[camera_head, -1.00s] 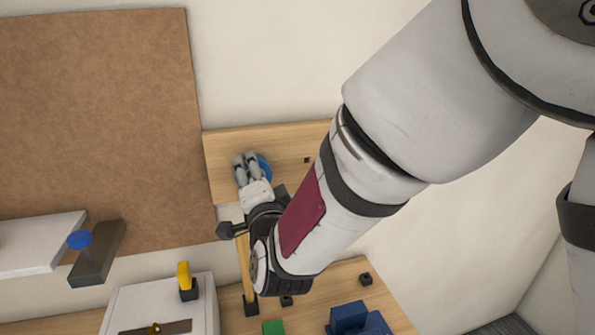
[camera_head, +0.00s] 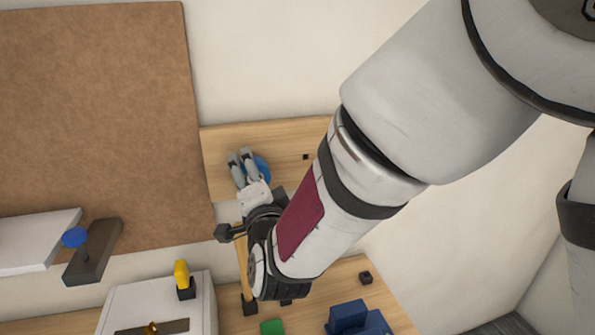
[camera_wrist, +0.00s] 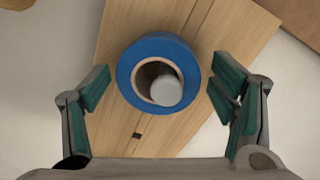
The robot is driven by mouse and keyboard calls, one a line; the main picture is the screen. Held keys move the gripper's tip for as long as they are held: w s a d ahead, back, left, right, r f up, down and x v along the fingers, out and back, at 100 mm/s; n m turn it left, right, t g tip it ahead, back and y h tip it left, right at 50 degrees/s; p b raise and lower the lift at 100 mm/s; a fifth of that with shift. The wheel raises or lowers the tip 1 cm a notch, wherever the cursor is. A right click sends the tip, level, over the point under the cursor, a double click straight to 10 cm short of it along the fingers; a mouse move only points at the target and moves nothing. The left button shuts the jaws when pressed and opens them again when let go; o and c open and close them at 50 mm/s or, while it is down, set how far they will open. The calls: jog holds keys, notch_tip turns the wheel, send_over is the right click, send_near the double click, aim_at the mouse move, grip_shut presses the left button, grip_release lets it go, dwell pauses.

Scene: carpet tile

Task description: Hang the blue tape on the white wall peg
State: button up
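The blue tape (camera_wrist: 126,72) is a ring around the white wall peg (camera_wrist: 166,91), whose round end shows inside its hole in the wrist view. In the head view the tape (camera_head: 263,168) shows against the wooden wall board (camera_head: 290,182), partly hidden by my fingers, and I cannot make out the peg there. My gripper (camera_wrist: 160,88) is open, with one green-padded finger on each side of the tape. A gap shows between each pad and the tape. In the head view my gripper (camera_head: 241,158) is in front of the board.
A brown panel (camera_head: 95,110) covers the wall at left. Below it are a white shelf (camera_head: 30,240) and a dark block (camera_head: 93,262) with a blue knob. A white box (camera_head: 150,297) with a yellow handle (camera_head: 181,273), green block (camera_head: 271,327) and blue block (camera_head: 349,315) are lower down.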

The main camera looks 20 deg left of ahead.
jog(key=v, duration=0.7)
jog(key=d+r+n+g+h, duration=0.2)
jog(key=d+n+g+h, duration=0.3)
jog(key=d, duration=1.6)
jog(key=s+d+f+n+g+h, duration=0.1)
jog(key=s+d+g+h, duration=0.3)
jog(key=s+d, duration=1.3)
jog(key=shift+d+n+g+h, duration=0.35)
jog(key=shift+n+g, duration=0.15)
jog(key=shift+n, duration=0.1)
jog(key=shift+s, duration=0.1)
